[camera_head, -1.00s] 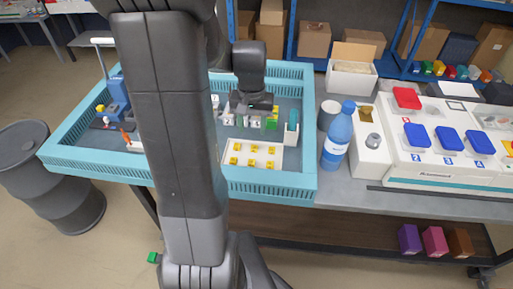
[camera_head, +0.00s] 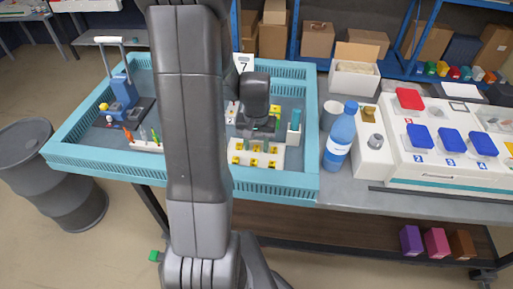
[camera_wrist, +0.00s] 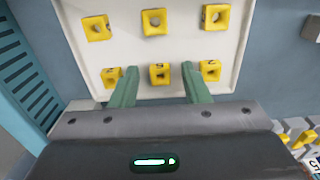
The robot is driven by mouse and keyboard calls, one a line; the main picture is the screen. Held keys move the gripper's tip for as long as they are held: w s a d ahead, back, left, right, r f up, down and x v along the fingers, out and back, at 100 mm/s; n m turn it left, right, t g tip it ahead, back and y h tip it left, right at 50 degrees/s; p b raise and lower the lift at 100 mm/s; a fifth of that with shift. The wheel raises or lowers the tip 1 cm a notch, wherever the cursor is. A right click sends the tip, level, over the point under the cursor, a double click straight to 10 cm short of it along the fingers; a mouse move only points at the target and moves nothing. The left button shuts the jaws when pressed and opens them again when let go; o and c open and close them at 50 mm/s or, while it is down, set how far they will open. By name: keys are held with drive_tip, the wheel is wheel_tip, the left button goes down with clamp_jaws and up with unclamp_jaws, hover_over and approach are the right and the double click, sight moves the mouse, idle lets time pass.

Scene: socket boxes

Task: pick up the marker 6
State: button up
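Yellow square markers with holes sit in two rows on a white board (camera_wrist: 130,50); the board also shows in the head view (camera_head: 275,160). My gripper (camera_wrist: 160,90) is open, with its two green fingers apart over the near row; it also shows above the board in the head view (camera_head: 262,146). The near middle marker (camera_wrist: 160,74) appears between the fingertips, with nothing visibly gripped. The near left marker (camera_wrist: 111,76) and near right marker (camera_wrist: 210,70) lie just outside the fingers. Small dark marks show on the near markers, but I cannot read which is 6.
A turquoise tray wall (camera_head: 275,188) surrounds the work area. A blue-labelled bottle (camera_head: 339,138) stands to its right, beside a white device (camera_head: 372,150). A white holder with a turquoise piece (camera_head: 294,130) stands right of my gripper. Several yellow and white pieces (camera_wrist: 298,138) lie at lower right.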

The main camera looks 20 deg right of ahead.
drive_tip(key=c, duration=0.7)
drive_tip(key=shift+o, duration=0.2)
